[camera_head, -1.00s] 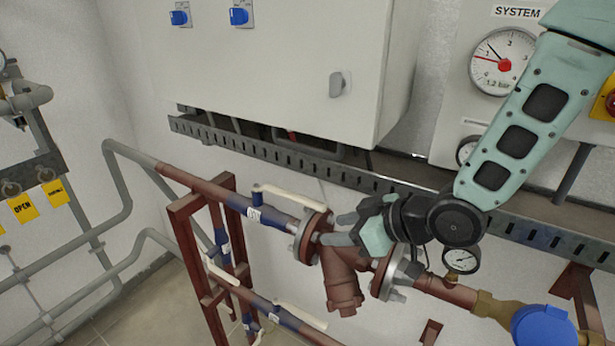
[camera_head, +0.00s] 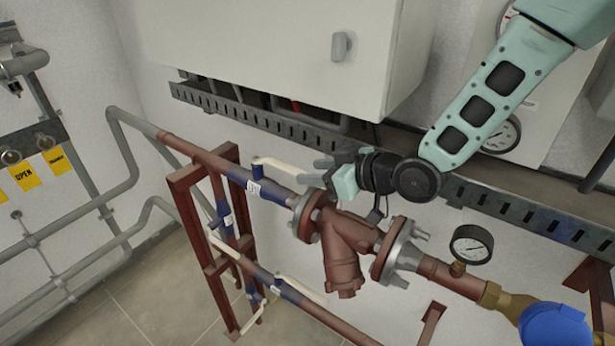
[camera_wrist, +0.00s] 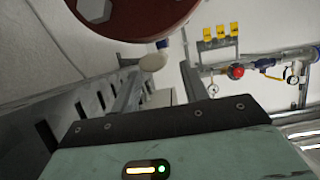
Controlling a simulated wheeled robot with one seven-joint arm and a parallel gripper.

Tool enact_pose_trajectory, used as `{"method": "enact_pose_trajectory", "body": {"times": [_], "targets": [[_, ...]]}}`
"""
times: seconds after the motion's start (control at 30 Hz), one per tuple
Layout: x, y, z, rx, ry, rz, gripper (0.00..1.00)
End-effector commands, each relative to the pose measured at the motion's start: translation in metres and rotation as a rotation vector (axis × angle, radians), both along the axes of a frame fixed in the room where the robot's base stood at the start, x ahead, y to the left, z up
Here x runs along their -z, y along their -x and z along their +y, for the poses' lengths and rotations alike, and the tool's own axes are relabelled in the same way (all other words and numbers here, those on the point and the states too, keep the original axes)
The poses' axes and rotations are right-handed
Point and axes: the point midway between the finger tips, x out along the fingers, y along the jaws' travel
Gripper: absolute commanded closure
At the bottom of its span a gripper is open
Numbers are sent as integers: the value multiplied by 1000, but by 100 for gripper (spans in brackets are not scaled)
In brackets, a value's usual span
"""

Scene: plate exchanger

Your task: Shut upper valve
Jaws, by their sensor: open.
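The upper valve is a blue valve body (camera_head: 250,187) on the upper red-brown pipe. Its cream lever (camera_head: 283,173) extends right, roughly along the pipe, toward the flange. My gripper (camera_head: 316,172) is open and empty, with its fingers pointing left at the lever's free end. Whether they touch the lever or are apart from it, I cannot tell. In the wrist view, the lever's rounded cream end (camera_wrist: 153,62) shows just beyond the teal gripper body, with a bit of blue behind it.
A flanged red-brown strainer (camera_head: 342,250) hangs below my gripper. A perforated cable tray (camera_head: 270,122) runs behind and above it, under a grey cabinet (camera_head: 270,45). A lower valve with a cream lever (camera_head: 300,288) and a gauge (camera_head: 471,244) are nearby.

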Motion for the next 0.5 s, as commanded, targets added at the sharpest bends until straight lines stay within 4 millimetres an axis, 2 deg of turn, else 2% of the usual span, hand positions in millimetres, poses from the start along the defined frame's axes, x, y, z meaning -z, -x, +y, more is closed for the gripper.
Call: {"method": "enact_pose_trajectory", "body": {"times": [0.2, 0.5], "targets": [[9, -14, 17, 0, 0, -1, 55], [10, -16, 20, 0, 1, 0, 55]]}}
